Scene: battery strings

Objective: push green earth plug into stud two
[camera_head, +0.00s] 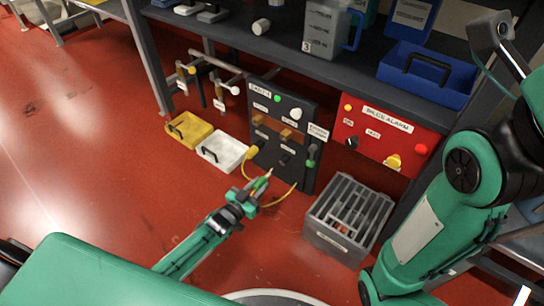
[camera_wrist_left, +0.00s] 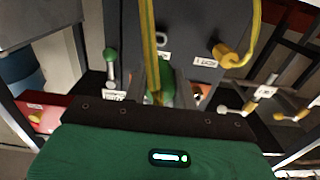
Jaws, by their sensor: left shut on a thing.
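My left gripper (camera_head: 262,184) is low in front of the dark grey panel (camera_head: 303,118) in the head view. It is shut on the green earth plug (camera_wrist_left: 166,78), which shows between the jaws in the left wrist view. A yellow-green cable passes in front of the plug there. In the head view the plug is small and partly hidden by the jaws. It appears apart from the panel's middle stud (camera_head: 285,159); the exact gap cannot be told. A yellow plug (camera_wrist_left: 226,56) sits at another stud. My right gripper is out of view.
A green-handled lever (camera_head: 311,152) is at the panel's right. A red alarm box (camera_head: 383,128) and a grey slotted crate (camera_head: 335,239) stand further right. White (camera_head: 216,157) and yellow (camera_head: 180,134) bins lie left. Yellow cable hangs below the panel. Red floor at left is clear.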

